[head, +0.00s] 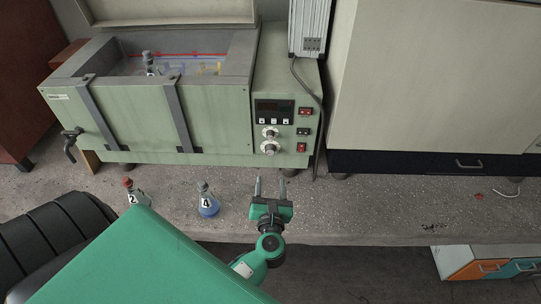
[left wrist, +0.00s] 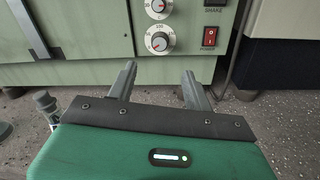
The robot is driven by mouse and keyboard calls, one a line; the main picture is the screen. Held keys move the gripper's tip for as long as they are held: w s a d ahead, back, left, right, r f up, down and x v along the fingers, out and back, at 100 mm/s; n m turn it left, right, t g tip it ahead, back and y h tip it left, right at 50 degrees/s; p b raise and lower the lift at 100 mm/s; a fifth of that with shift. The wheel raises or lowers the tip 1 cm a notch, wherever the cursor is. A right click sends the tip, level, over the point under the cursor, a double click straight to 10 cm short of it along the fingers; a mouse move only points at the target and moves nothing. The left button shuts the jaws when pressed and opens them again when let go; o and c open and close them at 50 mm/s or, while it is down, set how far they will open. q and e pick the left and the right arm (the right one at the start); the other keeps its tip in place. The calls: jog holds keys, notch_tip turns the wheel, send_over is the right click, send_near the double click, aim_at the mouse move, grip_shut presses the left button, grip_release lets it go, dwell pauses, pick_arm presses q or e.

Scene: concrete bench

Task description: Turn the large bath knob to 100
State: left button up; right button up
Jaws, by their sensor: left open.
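The green bath (head: 150,115) has a control panel at its right end with two round knobs, one above the other. The lower knob (head: 270,147) looks the larger; it also shows in the left wrist view (left wrist: 157,42) with a white numbered dial around it. I cannot tell clearly where its pointer sits. The upper knob (head: 269,132) is also in the left wrist view (left wrist: 157,8), partly cut off by the top edge. My left gripper (head: 270,186) is open and empty, its fingers pointing at the panel, below and apart from the lower knob.
Flask 4 (head: 207,203) with blue liquid and flask 2 (head: 135,194) stand on the bench left of my gripper. A red power switch (left wrist: 209,37) is right of the lower knob. A cable (head: 316,110) hangs along the panel's right side. The bench (head: 370,205) to the right is mostly clear.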

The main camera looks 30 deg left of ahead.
aim_at(270, 153)
pick_arm(q)
jog(key=p+x, duration=0.2)
jog(key=x, duration=0.9)
jog(key=shift+s+r+p, duration=0.1)
jog(key=shift+p, duration=0.25)
jog(key=shift+w+a, duration=0.25)
jog(key=shift+w, duration=0.1)
jog(key=c, duration=1)
